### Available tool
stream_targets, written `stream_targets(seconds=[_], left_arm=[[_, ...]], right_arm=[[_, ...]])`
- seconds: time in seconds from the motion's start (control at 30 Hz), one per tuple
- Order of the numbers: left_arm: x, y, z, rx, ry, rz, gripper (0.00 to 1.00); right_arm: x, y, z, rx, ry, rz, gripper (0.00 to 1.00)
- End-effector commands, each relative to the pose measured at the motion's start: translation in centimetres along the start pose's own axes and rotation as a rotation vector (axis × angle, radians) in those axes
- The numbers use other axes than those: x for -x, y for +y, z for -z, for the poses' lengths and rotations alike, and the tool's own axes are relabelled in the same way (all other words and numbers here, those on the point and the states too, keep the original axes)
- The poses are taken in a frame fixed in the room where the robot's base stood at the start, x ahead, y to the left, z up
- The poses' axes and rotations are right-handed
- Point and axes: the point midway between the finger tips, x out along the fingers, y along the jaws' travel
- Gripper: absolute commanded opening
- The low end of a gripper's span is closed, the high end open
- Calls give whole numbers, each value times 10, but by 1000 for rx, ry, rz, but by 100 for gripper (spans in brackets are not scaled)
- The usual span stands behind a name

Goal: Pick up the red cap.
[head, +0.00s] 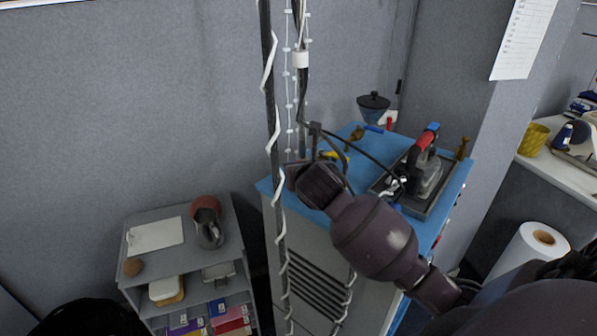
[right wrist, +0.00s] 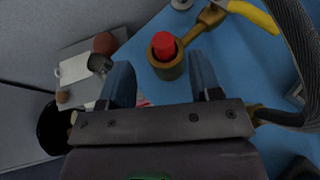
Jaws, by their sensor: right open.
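The red cap (right wrist: 164,45) sits in the opening of a brass-coloured round holder (right wrist: 167,66) on the blue top in the right wrist view. The holder stands close to the edge of the blue top. My right gripper (right wrist: 162,76) is open and empty, with its two fingers apart on either side of the holder's near side; the cap lies beyond the fingertips, and I see no contact. In the head view my right gripper (head: 318,140) is over the left part of the blue top. I cannot make out the cap there. My left gripper is not in view.
The blue cabinet top (head: 455,195) also carries a dark tray (head: 385,187) with equipment and a dark-lidded funnel (head: 373,108). A pole with cables (head: 270,110) rises by the gripper. A grey shelf (head: 140,215) stands at left. A yellow-handled tool (right wrist: 255,15) lies near the holder.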

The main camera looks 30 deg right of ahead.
Motion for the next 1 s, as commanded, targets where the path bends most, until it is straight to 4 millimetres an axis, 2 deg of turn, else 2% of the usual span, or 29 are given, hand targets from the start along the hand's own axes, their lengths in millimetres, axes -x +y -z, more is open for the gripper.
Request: stream_targets(seconds=[0.3, 0.63, 1.0], left_arm=[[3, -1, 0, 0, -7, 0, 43], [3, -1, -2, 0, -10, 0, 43], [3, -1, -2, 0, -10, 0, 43]], right_arm=[[-38, -3, 0, -2, 1, 0, 58], [-42, -3, 0, -1, 0, 0, 58], [-42, -3, 0, -1, -1, 0, 5]])
